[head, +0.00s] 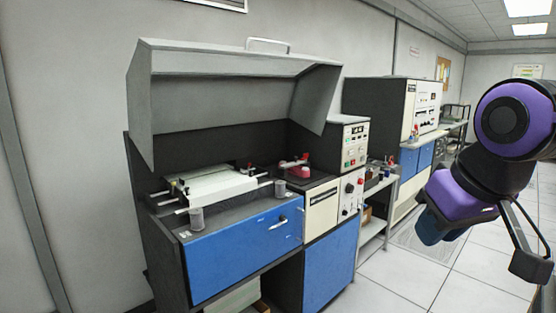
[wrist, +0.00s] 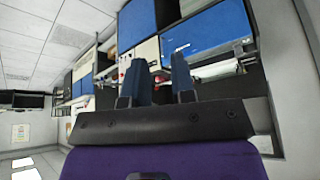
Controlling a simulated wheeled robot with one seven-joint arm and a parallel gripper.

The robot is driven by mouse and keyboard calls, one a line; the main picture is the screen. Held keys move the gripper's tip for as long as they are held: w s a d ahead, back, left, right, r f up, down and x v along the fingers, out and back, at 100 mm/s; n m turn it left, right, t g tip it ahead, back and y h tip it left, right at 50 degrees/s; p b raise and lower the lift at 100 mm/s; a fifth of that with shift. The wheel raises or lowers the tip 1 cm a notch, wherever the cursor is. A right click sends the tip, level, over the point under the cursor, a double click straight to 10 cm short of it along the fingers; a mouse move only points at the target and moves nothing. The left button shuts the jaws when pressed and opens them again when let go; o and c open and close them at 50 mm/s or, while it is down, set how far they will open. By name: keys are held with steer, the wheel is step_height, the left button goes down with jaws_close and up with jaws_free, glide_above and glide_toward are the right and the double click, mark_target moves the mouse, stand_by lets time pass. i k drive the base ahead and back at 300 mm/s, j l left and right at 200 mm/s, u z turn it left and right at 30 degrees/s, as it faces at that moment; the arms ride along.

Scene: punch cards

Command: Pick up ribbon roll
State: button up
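Two small grey cylinders that look like ribbon rolls stand upright on the machine's front ledge in the head view. The left roll (head: 197,218) is near the left corner, and the right roll (head: 280,188) is near the ledge's right end. I cannot tell which one the task means. My gripper (head: 432,232) hangs at the right of the head view, well apart from both rolls. In the wrist view its two blue fingers (wrist: 158,78) are spread with nothing between them. I cannot make out a roll in the wrist view.
The blue-fronted machine (head: 245,250) has a raised grey hood (head: 230,95) above its work surface. A red object (head: 299,171) sits further back. A shelf cart (head: 376,205) stands to the right. The tiled floor (head: 400,280) is clear.

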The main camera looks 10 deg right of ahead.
mark_target(280, 186)
steer(key=i+l, duration=0.2)
steer(key=i, duration=0.35)
steer(key=i+l, duration=0.25)
steer(key=i, duration=0.3)
steer(key=i+l+z, duration=0.1)
steer(key=i, duration=0.5)
steer(key=i+l, duration=0.25)
steer(key=i, duration=0.3)
